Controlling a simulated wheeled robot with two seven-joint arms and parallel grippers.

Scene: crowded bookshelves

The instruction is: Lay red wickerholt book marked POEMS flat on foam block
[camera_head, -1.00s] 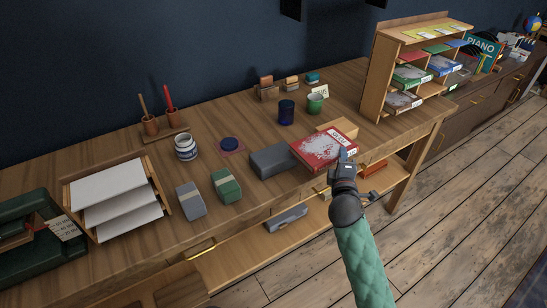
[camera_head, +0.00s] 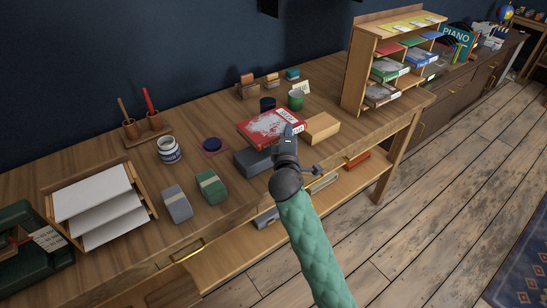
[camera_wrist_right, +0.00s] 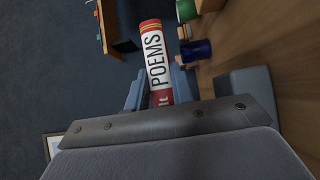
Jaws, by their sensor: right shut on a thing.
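The red book (camera_head: 266,128) has a pale mottled cover and lies level in my right gripper (camera_head: 290,136), which is shut on its near right side. In the right wrist view its spine (camera_wrist_right: 155,62) reads POEMS. A dark grey block (camera_head: 249,162), which looks like the foam block, sits on the desk just below and in front of the book. The book appears above it, overlapping its far edge; any contact is unclear. A grey block also shows in the wrist view (camera_wrist_right: 246,88). My left gripper is out of view.
A tan block (camera_head: 322,127) stands right of the book. A dark blue cup (camera_head: 267,103) and green mug (camera_head: 296,100) stand behind it. A green block (camera_head: 211,187) and grey-blue block (camera_head: 177,204) lie to the left. A small bookshelf (camera_head: 358,70) stands at the right.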

